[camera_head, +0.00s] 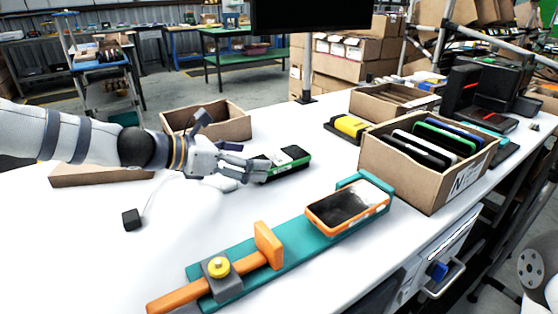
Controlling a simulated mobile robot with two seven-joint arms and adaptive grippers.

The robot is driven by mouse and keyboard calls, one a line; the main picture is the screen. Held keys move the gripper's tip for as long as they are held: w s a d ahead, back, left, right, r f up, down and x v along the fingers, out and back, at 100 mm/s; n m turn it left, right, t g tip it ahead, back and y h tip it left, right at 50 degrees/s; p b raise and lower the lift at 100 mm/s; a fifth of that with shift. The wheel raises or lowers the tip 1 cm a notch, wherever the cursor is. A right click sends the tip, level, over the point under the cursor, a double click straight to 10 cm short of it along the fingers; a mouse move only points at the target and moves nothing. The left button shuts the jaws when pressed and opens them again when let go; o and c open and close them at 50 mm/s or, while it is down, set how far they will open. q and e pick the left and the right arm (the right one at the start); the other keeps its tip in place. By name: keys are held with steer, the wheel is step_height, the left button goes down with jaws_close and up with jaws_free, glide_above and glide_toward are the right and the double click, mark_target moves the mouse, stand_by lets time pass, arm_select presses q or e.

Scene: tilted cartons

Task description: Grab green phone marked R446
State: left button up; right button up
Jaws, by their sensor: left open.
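A green and black phone (288,162) lies on the white table near the middle of the view. Its marking is too small to read. My left gripper (258,166) reaches in from the left, with its fingers open at the phone's left end. The near fingers overlap that end in the picture; I cannot tell whether they touch it. A carton (400,183) at the right holds several upright phones, one with a green edge (444,137). My right gripper is not in view.
An orange-cased phone (350,207) sits in a teal fixture (300,240) with an orange clamp at the front. An open carton (237,127) stands behind my left gripper. A yellow item (351,125) lies beside the phone carton. A black cube (132,219) with a cable lies at left.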

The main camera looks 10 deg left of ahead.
mark_target(270, 157)
arm_select(q)
steer(key=x, duration=0.6)
steer(key=shift+r+b, duration=0.25)
steer(key=shift+b, duration=0.15)
steer(key=shift+r, duration=0.15)
steer(key=shift+c, duration=0.3)
steer(key=c, duration=1.3)
steer(key=shift+c, duration=0.2)
